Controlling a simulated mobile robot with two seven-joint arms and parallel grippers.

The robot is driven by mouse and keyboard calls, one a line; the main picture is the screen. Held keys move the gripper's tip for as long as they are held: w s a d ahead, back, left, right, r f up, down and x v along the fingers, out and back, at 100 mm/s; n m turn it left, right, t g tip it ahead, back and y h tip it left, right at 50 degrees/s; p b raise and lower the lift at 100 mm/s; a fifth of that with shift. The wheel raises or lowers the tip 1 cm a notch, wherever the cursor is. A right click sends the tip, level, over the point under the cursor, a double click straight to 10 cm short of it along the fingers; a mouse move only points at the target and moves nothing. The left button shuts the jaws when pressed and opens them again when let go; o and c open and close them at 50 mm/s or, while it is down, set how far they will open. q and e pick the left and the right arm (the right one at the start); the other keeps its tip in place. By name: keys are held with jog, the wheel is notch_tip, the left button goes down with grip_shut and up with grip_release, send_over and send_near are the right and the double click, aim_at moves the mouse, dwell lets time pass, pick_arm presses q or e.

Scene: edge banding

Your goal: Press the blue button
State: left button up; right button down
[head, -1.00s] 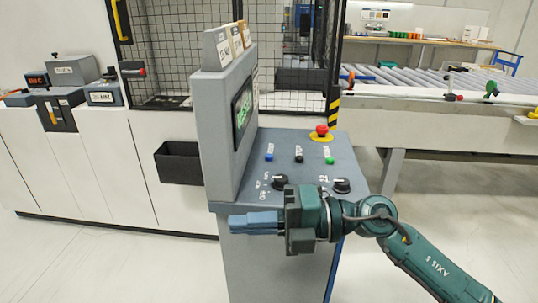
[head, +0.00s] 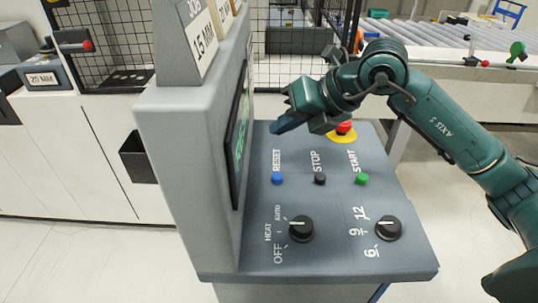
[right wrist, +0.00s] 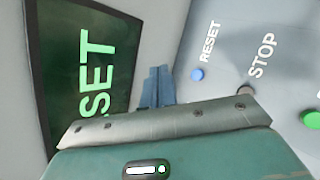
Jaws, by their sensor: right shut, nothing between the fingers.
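The blue button (head: 277,179) sits on the sloping grey panel (head: 330,250), below the label RESET. It also shows in the right wrist view (right wrist: 197,74), just right of my fingers. My right gripper (head: 280,127) is over the far left part of the panel in the head view, beyond the blue button. Its blue fingers (right wrist: 156,88) are shut with nothing between them. They appear apart from the button; their exact height above the panel is hard to tell. My left gripper is not in view.
A black STOP button (head: 320,179) and a green START button (head: 361,179) stand right of the blue one. A red emergency button (head: 344,127) is behind them. Two black knobs (head: 301,228) (head: 388,228) are nearer. The upright screen (head: 240,125) borders the panel's left side.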

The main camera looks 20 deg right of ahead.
jog(key=b, duration=0.5)
send_over(282, 178)
notch_tip(282, 178, down, 8)
jog(key=shift+r, duration=0.15)
jog(key=shift+f+b, duration=0.4)
jog(key=shift+b, duration=0.2)
jog(key=shift+f, duration=0.1)
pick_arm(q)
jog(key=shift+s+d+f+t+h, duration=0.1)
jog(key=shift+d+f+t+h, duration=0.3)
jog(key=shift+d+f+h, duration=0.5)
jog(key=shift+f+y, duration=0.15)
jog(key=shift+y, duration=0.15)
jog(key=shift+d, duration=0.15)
